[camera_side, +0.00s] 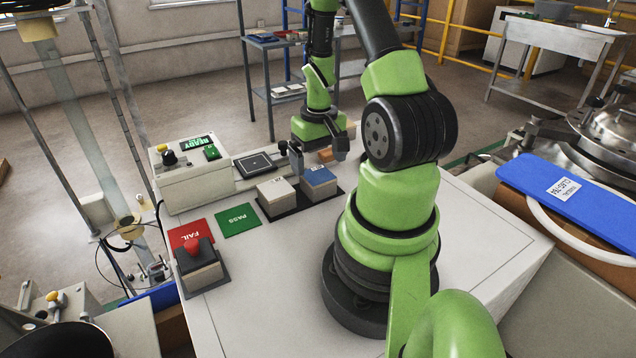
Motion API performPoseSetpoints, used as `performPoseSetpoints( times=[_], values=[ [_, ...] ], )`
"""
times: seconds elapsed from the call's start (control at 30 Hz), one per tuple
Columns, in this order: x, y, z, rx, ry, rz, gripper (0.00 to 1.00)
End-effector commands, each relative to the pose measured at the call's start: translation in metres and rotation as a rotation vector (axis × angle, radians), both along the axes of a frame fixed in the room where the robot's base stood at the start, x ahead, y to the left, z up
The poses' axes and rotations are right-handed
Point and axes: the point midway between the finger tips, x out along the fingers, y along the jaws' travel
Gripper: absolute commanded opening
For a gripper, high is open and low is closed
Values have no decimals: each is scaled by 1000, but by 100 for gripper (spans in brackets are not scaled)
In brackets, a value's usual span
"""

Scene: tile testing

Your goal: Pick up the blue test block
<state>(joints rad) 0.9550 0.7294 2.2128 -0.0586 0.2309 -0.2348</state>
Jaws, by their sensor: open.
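The blue test block (319,177) has a blue top with a small white label and a pale body. It stands in the right part of a dark tray (299,208), beside a white-topped block (275,188). My gripper (318,163) points down, open, with one grey finger on each side over the back part of the blue block. The fingers look close to the block, but I cannot tell whether they touch it. The block's back side is partly hidden.
Green PASS (237,220) and red FAIL (190,236) pads lie left of the tray. A control box (192,178) and a dark square plate (255,165) stand behind.

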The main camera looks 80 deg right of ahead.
Motion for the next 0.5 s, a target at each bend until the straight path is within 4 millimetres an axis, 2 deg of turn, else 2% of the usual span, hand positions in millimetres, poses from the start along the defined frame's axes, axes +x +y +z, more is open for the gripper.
performPoseSetpoints(
  times=[0.3, 0.5],
  values=[
    [2, -2, -41, 3, 3, -1, 94],
    [2, -2, -50, -1, 1, -1, 94]
  ],
)
